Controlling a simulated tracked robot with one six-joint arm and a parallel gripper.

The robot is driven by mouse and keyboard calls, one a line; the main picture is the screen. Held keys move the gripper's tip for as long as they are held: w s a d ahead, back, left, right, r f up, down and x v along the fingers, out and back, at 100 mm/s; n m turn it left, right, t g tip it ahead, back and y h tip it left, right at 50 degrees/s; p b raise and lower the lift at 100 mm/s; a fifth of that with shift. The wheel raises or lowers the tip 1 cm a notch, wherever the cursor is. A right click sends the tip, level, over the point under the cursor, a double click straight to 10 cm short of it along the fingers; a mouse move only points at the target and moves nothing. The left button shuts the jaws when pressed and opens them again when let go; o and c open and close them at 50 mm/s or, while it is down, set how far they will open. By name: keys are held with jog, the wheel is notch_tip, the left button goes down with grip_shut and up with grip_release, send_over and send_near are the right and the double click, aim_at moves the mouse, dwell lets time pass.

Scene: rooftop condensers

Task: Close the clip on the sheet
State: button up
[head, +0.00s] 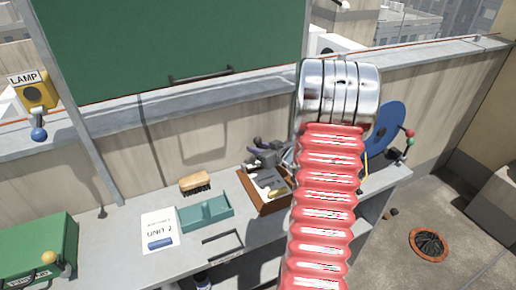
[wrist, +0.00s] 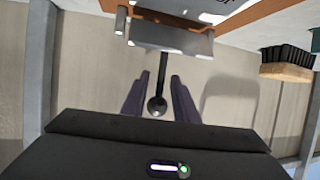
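The sheet (head: 268,181) lies on a brown wooden stand (head: 251,191) on the bench, and a strip of it shows in the wrist view (wrist: 238,12). The grey metal clip (wrist: 172,38) sits at the sheet's edge. Its dark lever with a ball end (wrist: 157,106) points toward my wrist camera. My gripper (wrist: 160,90) has its two purple fingers on either side of the lever, with gaps showing, so it is open around it. In the head view my gripper (head: 268,150) is small and partly hidden by my arm. I cannot tell how far the clip is open.
A brush (head: 195,183), a teal tray (head: 206,212) and a white card (head: 159,232) lie left of the stand. A green box (head: 38,250) stands far left. A blue disc (head: 388,128) is to the right. Pale wall panels stand behind the bench.

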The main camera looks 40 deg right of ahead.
jog(key=shift+w, duration=0.2)
jog(key=shift+c, duration=0.2)
grip_shut()
dwell(1.2)
